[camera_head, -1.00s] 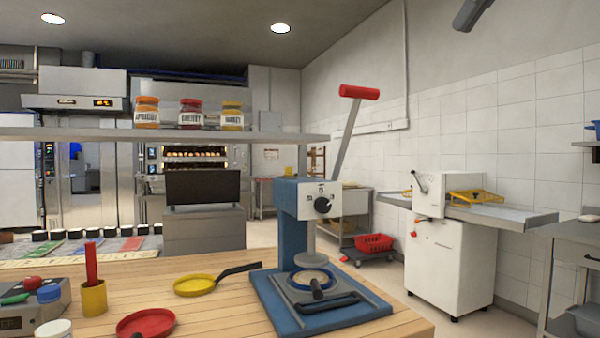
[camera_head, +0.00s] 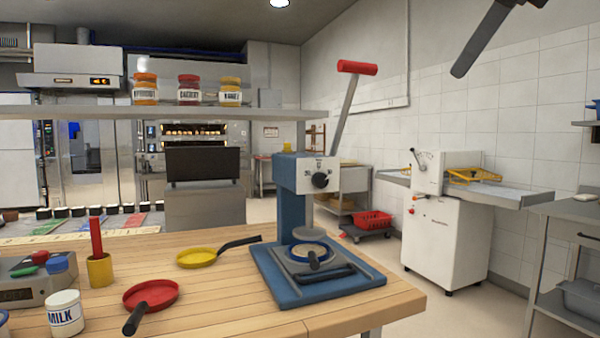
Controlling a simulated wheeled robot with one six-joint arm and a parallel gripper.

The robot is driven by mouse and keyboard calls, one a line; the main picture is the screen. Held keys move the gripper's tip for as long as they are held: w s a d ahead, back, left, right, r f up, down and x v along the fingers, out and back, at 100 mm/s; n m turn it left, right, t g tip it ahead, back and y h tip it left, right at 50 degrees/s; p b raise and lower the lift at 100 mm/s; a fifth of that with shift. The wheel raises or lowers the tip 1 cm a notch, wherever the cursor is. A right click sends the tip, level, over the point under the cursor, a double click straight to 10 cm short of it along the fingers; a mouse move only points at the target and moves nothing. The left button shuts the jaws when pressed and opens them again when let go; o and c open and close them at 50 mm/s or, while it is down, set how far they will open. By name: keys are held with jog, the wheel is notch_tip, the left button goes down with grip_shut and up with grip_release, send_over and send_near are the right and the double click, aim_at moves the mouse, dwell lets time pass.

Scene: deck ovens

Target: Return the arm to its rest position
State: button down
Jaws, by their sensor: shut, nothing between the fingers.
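My gripper (camera_head: 461,68) shows at the top right as the end of a dark grey, bar-like piece of my arm. It slants down and left from the top edge. It is shut and nothing shows in it. It hangs in front of the tiled wall, apart from the bench and everything on it. The rest of my arm is out of the picture.
A blue press (camera_head: 292,205) with a raised red-handled lever (camera_head: 357,68) stands on the wooden bench (camera_head: 225,300). Pans, a milk jar (camera_head: 65,312) and a scale lie left. A shelf (camera_head: 60,106) crosses above. A white machine (camera_head: 445,235) stands right.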

jog(key=s+f+n+g+h, duration=0.1)
jog(key=s+f+n, duration=0.2)
jog(key=f+n, duration=0.5)
jog(key=s+d+f+n+g+h, duration=0.1)
jog(key=s+f+n, duration=0.3)
jog(key=f, duration=2.8)
jog(key=s+d+f+n+g+h, duration=0.1)
jog(key=s+f+n, duration=0.3)
jog(key=f+n, duration=0.9)
notch_tip(320, 180, down, 8)
jog(key=shift+s+f, duration=0.1)
jog(key=shift+s, duration=0.1)
jog(key=shift+d, duration=0.1)
